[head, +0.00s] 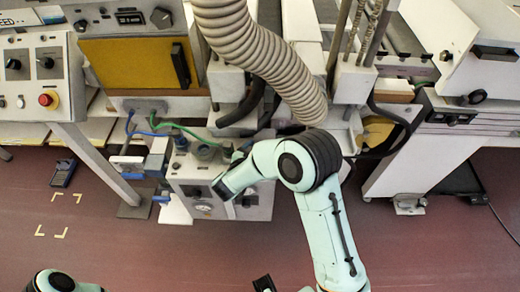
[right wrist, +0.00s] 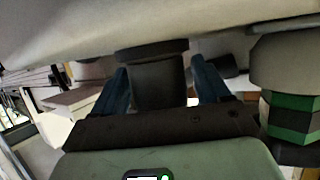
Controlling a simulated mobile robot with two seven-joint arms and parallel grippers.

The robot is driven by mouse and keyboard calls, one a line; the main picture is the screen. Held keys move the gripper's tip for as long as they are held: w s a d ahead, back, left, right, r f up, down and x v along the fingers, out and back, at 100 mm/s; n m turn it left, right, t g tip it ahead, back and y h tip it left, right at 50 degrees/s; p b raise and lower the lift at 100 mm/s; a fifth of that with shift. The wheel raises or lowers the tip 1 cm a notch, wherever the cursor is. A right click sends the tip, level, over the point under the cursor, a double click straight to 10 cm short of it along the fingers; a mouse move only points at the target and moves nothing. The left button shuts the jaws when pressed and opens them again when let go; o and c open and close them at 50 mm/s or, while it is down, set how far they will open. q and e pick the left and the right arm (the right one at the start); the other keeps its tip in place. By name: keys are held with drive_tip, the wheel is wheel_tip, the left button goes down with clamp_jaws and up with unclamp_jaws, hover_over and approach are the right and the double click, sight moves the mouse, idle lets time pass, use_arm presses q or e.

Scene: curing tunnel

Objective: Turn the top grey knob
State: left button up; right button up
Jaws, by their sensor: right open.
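A dark grey knob (right wrist: 158,80) with a wider dark cap fills the middle of the right wrist view. My right gripper (right wrist: 163,70) is open, with one blue finger on each side of this knob. A narrow gap shows beside the fingers, and I cannot tell whether either one touches. In the head view a light grey box (head: 255,207) stands low in the middle, with a blue-grey knob (head: 206,150) near its top. My right arm reaches over this box, and its fingertips cannot be made out there. My left gripper is not visible.
A ribbed beige hose (head: 262,62) hangs close above my right arm. Blue and green cables (head: 180,128) run left of the box. A green-banded part (right wrist: 290,112) sits right of my fingers. A control panel (head: 40,75) stands at left; red floor is open in front.

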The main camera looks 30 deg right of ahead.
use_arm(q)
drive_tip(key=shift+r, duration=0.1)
use_arm(e)
drive_tip(key=v, duration=1.3)
drive_tip(key=shift+r, duration=0.1)
